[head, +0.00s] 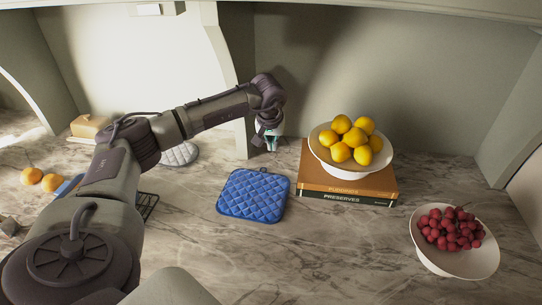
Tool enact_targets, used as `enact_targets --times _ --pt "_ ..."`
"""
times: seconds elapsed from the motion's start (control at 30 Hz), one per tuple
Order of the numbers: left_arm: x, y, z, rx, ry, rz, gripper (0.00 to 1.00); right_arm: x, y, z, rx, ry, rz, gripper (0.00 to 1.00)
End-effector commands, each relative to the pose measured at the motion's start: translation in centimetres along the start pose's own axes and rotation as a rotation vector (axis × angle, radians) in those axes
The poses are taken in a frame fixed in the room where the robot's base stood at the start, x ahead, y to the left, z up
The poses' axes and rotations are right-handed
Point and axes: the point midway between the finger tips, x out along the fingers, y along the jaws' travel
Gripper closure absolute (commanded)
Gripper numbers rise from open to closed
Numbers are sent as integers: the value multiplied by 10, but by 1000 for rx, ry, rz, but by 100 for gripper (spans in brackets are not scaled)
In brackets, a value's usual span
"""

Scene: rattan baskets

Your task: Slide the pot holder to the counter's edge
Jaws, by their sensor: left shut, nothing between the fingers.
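The blue quilted pot holder (253,196) lies flat on the marble counter (300,262), near the middle of the head view. My left arm comes in from the left and reaches over the counter. My left gripper (271,145) is shut and empty, pointing down just behind the pot holder's far edge. I cannot tell whether its fingertips touch the counter or the pot holder. My right gripper is not in view.
Two stacked books (345,190) stand right of the pot holder and carry a bowl of yellow fruit (350,150). A bowl of red berries (455,262) stands at the right. Oranges (40,179) and a butter-like block (88,126) are at the left. The counter in front is clear.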

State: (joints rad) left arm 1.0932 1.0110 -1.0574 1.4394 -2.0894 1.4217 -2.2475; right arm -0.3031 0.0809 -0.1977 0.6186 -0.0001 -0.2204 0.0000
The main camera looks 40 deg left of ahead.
Motion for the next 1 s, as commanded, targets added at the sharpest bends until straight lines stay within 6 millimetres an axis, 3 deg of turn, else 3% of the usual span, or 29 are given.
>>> enact_targets --times 0.53,0.73,1.0 --pt "91 0 1 0 -3 -2 100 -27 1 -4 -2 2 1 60" --pt "79 -1 24 5 -2 -1 100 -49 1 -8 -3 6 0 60" --pt "76 0 38 0 0 -1 100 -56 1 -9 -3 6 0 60"
